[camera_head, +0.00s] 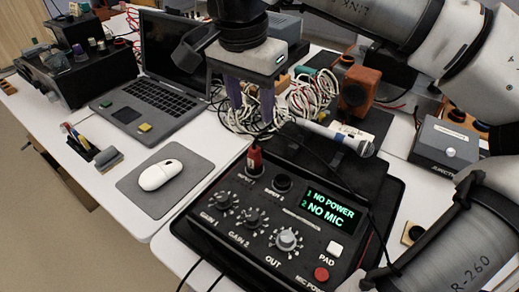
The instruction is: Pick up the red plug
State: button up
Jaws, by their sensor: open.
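The red plug (255,158) stands upright at the back left of the black audio box (300,212), with a dark cable at its top. It appears seated in the box's top panel. My gripper (251,115) is open and points down, its two purple fingers apart. In the picture the fingertips are just above the plug, with white cables behind them. I cannot tell the exact depth gap between fingertips and plug. Nothing shows between the fingers that they hold.
The box's display (331,208) reads "NO POWER" and "NO MIC". A microphone (345,138) lies behind the box. Tangled white cables (300,98) lie behind the gripper. A laptop (150,100), a mouse (160,174) on a grey pad (190,197) and a grey box (445,145) stand around.

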send_over(254, 148)
jog(key=s, duration=0.1)
notch_tip(254, 148, down, 6)
jog(key=shift+f, duration=0.2)
jog(key=f, duration=0.4)
jog(key=w+f, duration=0.1)
jog(key=f, duration=0.1)
jog(key=shift+f+b, duration=0.2)
jog(key=shift+b, duration=0.1)
grip_shut()
jog(key=shift+r, duration=0.1)
